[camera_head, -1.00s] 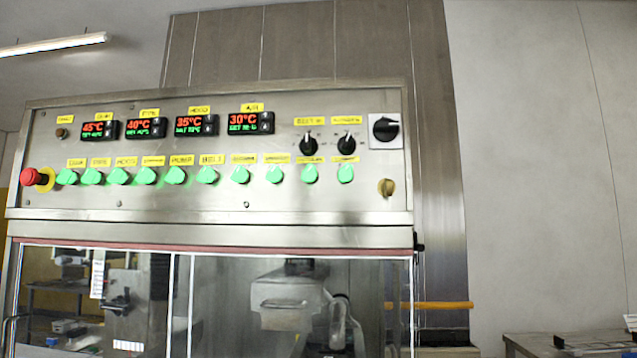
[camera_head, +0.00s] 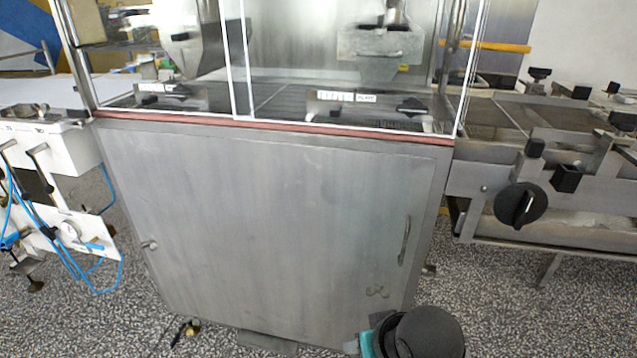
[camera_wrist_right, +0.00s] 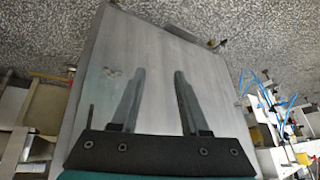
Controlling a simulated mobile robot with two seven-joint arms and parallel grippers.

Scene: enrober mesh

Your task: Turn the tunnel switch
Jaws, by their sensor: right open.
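The upper control panel with its row of green switches is out of view now, and no switch label reading tunnel can be made out. My left gripper is not in view.
The steel cabinet (camera_head: 270,220) with a door handle (camera_head: 404,240) fills the middle. A glazed enclosure stands above it. The conveyor (camera_head: 550,115) extends right. A white machine (camera_head: 50,165) with blue hoses stands left. Speckled floor (camera_head: 530,310) is open in front.

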